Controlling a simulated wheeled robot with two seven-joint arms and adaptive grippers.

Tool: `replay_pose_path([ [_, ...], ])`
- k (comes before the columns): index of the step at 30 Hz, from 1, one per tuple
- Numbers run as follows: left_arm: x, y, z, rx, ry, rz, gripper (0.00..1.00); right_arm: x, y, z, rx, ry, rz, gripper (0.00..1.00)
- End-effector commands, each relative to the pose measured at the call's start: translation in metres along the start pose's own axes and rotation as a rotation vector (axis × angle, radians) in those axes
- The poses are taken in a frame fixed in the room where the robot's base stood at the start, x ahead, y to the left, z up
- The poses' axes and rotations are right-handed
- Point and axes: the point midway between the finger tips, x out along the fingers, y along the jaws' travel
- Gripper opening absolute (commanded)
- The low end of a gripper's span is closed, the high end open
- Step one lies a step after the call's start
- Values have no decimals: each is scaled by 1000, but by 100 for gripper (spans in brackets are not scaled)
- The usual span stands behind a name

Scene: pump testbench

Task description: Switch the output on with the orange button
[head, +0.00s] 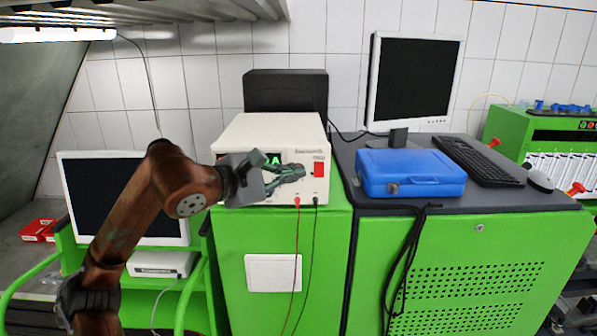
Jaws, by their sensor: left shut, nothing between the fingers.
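A cream power supply (277,130) stands on the green cabinet, its front panel facing me. A small green display (272,159) shows partly behind my gripper. A red switch (318,168) is at the right of the panel. I cannot make out an orange button; my gripper covers part of the panel. My left gripper (297,172) is shut and empty, its fingertips in front of the panel, just left of the red switch. I cannot tell whether they touch the panel. My right gripper is not in view.
Red and black cables (297,240) hang from the panel's lower right. A blue case (411,172), a keyboard (475,160) and a monitor (414,80) are on the dark worktop to the right. A black box (286,90) stands behind the supply. Another monitor (120,195) is at left.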

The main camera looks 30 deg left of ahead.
Motion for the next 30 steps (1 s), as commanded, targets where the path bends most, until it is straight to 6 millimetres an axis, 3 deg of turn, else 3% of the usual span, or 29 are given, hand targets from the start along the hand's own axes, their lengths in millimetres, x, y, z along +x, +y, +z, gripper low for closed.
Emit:
replay_pose_path([
  [30,6,5,-4,0,0,0,0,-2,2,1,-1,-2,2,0],
])
